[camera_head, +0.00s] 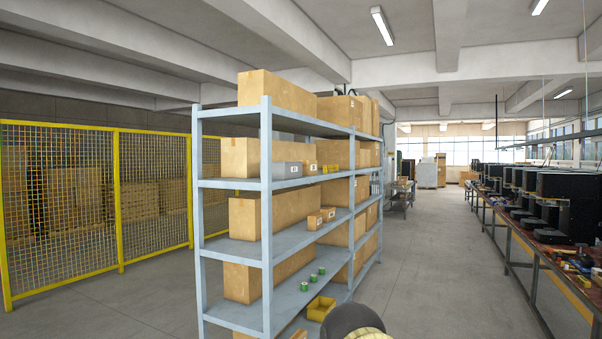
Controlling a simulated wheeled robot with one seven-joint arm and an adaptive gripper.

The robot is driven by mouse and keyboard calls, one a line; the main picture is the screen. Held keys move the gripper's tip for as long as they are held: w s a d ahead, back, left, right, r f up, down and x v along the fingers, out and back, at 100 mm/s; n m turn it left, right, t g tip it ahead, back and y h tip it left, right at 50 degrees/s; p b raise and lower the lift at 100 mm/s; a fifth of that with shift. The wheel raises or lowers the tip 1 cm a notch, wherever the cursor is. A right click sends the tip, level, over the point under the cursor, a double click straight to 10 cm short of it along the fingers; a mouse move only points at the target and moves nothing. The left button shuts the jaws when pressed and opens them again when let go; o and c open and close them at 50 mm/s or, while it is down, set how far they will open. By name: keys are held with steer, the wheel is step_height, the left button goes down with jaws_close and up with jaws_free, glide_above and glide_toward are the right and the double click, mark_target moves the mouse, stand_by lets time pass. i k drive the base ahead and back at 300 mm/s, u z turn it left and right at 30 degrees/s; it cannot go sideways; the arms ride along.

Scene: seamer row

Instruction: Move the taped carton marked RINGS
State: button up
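No marking that reads RINGS can be made out at this size. Two small brown cartons with white labels, the left one (314,222) and the right one (328,214), sit side by side on a middle shelf of the grey rack (266,200). Another small labelled carton (309,169) stands one shelf higher, beside a grey box with a white label (285,170). I cannot tell which of these, if any, is the taped carton. My gripper does not show in this view.
Large brown cartons (276,91) fill much of the rack. A yellow mesh fence (62,205) stands left, a long workbench (545,235) right. The aisle floor (430,270) between rack and bench is clear.

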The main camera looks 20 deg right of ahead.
mark_target(329, 213)
steer(key=u, duration=0.65)
steer(key=k, duration=0.15)
steer(key=z, duration=2.05)
steer(key=i, duration=2.15)
steer(key=u, duration=1.05)
steer(key=i, duration=0.4)
steer(key=u, duration=0.55)
steer(key=k, duration=0.4)
steer(key=z, duration=1.5)
steer(key=i, duration=1.05)
steer(key=z, duration=0.3)
steer(key=i, duration=1.2)
steer(key=u, duration=0.65)
